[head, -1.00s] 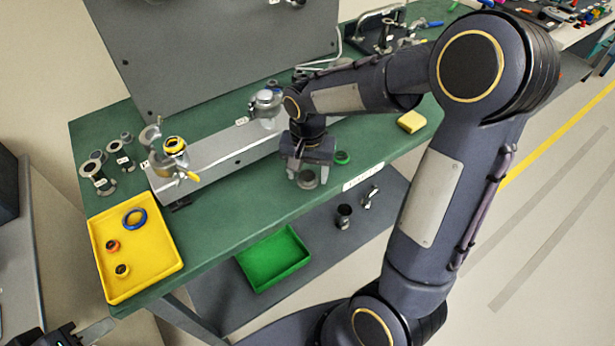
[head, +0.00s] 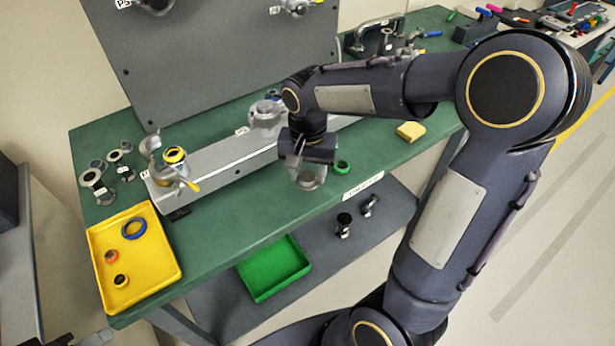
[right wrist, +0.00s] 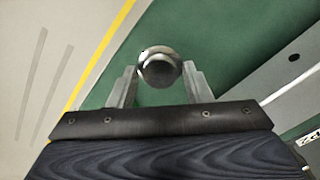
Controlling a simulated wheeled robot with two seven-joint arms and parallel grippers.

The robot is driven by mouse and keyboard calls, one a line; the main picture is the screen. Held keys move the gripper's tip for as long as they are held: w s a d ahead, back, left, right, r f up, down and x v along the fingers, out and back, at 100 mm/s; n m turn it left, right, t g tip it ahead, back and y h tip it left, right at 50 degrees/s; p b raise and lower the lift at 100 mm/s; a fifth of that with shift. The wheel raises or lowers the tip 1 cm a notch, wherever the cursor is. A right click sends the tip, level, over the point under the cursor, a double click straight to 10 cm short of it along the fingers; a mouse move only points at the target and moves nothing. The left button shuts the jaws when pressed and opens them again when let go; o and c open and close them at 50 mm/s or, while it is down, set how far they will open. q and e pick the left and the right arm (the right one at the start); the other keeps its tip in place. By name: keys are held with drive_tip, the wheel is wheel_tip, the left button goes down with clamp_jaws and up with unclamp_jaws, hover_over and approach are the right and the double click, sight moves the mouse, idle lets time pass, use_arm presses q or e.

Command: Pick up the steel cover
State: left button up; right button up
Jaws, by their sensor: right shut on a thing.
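The steel cover, a round grey metal piece (head: 308,182), is between the fingers of my right gripper (head: 308,174), near the front edge of the green bench. The right wrist view shows its shiny rounded end (right wrist: 158,68) between the two fingers of the right gripper (right wrist: 160,80), which is shut on it. The fingers partly hide it in the head view. The cover looks a little above the bench top, though the gap is hard to judge. A dark part at the bottom left edge may be my left gripper; its jaws cannot be made out.
A grey rail (head: 225,158) with clamps lies behind the gripper. A green ring (head: 342,167) is close at its right, a yellow block (head: 410,131) farther right. A yellow tray (head: 165,268) with rings is at left. A green tray (head: 272,288) sits on the lower shelf.

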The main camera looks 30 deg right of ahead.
drive_tip(key=s+a+r+b, duration=0.1)
drive_tip(key=s+a+r, duration=0.4)
drive_tip(key=s+r, duration=0.4)
drive_tip(key=s, duration=0.3)
drive_tip(key=shift+a, duration=0.4)
drive_tip(key=shift+w, duration=0.1)
